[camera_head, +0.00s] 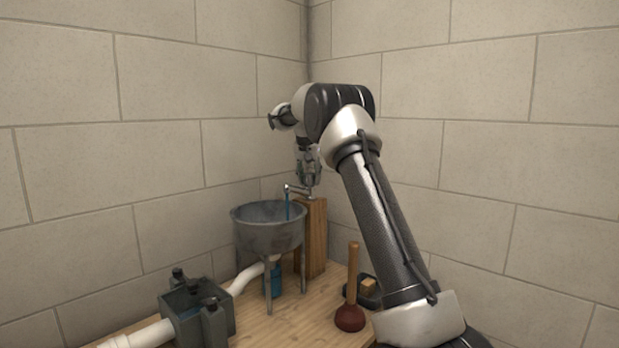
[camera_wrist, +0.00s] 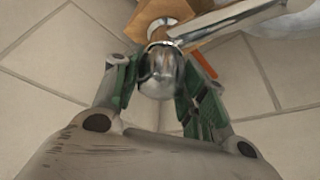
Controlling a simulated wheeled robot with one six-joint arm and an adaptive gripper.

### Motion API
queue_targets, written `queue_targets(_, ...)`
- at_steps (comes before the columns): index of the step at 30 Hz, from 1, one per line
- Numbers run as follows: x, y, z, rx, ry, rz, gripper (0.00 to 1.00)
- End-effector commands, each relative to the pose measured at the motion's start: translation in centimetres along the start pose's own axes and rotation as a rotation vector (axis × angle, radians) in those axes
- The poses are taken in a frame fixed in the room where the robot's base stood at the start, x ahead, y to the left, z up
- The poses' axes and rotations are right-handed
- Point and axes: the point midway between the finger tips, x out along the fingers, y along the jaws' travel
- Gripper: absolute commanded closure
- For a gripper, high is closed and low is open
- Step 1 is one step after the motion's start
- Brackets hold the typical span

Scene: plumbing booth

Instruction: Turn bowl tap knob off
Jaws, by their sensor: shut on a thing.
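The bowl tap (camera_head: 296,189) is a chrome spout on top of a wooden post (camera_head: 315,240). A blue stream of water (camera_head: 287,206) runs from it into the grey metal bowl (camera_head: 268,235). My gripper (camera_head: 309,176) is above the tap, pointing down. In the wrist view, the rounded chrome knob (camera_wrist: 161,73) sits between the green-padded fingers of my gripper (camera_wrist: 158,80), which is shut on it. The spout (camera_wrist: 225,20) runs to the upper right there. In the head view the knob is mostly hidden by the fingers.
A plunger (camera_head: 350,310) stands on the wooden table (camera_head: 285,325) in front of the post. A dark box with fittings (camera_head: 197,312) and white pipe (camera_head: 243,279) are at the left. A dark tray with a small block (camera_head: 368,285) is beside the plunger. Block walls close the corner.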

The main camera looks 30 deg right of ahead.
Motion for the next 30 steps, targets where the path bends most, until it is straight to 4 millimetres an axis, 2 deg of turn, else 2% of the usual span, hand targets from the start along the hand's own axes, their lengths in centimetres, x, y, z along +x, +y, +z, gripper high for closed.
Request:
queue_targets(18, 0.04, -0.13, -0.04, 0.502, 0.000, 0.207, 0.82)
queue_targets(30, -0.01, -0.08, -0.04, 0.666, 0.000, 0.275, 0.82)
